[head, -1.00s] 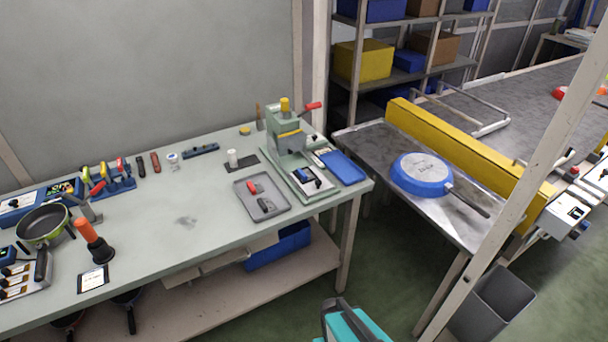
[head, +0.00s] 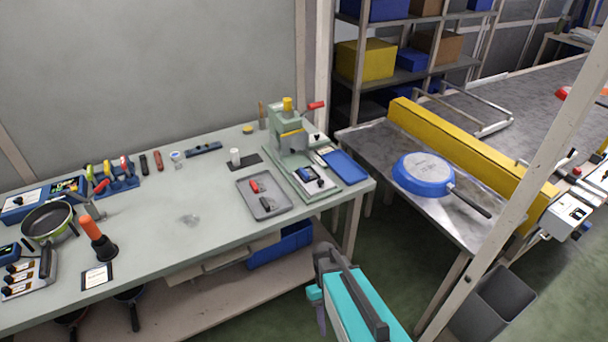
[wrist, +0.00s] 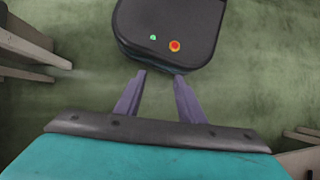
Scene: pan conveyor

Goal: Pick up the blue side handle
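The grey tray (head: 282,209) on the workbench holds a small red part (head: 254,186) and a small dark part (head: 266,203), whose exact colour is hard to tell. In the head view my gripper is in front of the bench's front edge, well short of the grey tray. The wrist view shows no handle.
A blue tray (head: 346,167) lies right of the press. A blue pan (head: 423,174) rests upside down on the metal table (head: 370,143) by the yellow conveyor rail (head: 450,140). A slanted post (head: 520,170) stands at right.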

